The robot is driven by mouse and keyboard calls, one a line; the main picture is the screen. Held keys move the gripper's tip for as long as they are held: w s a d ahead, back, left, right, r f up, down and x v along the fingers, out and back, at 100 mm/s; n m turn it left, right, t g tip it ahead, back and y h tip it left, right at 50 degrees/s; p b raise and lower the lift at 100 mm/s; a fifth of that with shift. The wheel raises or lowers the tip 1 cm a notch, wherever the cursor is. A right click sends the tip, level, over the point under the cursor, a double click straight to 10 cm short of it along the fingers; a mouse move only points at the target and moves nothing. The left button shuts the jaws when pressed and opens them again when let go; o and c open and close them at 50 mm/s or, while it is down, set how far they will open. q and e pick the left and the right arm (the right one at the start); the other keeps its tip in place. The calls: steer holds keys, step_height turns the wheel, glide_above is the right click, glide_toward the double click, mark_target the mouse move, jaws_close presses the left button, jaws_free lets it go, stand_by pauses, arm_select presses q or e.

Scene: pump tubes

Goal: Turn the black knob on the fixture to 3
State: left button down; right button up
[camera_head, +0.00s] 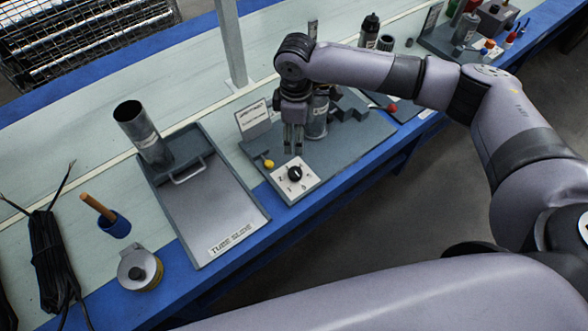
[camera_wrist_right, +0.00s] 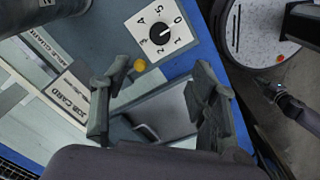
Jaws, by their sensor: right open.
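The black knob (camera_head: 295,173) sits on a square white dial plate (camera_head: 286,188) at the front of the grey fixture (camera_head: 325,152). In the right wrist view the knob (camera_wrist_right: 160,35) shows at the top, with numbers around it; 0, 1, 3, 4 and 5 are readable. A small light mark shows on the knob, but I cannot tell for sure which number it points to. My right gripper (camera_head: 293,149) points down above the fixture, just behind the knob and apart from it. Its open fingers (camera_wrist_right: 160,75) show in the wrist view with nothing between them. My left gripper is out of view.
A small yellow ball (camera_head: 268,163) stands beside the dial plate. An upright sign (camera_head: 254,120) and a metal cylinder (camera_head: 317,118) stand behind. The tube slide tray (camera_head: 220,215) lies to the left. The blue table edge (camera_head: 300,212) runs close in front of the knob.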

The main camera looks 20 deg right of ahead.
mark_target(295, 172)
step_height(295, 172, down, 17)
steer(key=shift+r, duration=0.1)
stand_by(0.3)
steer(key=shift+c, duration=0.5)
steer(key=c, duration=1.1)
steer(key=shift+o, duration=0.2)
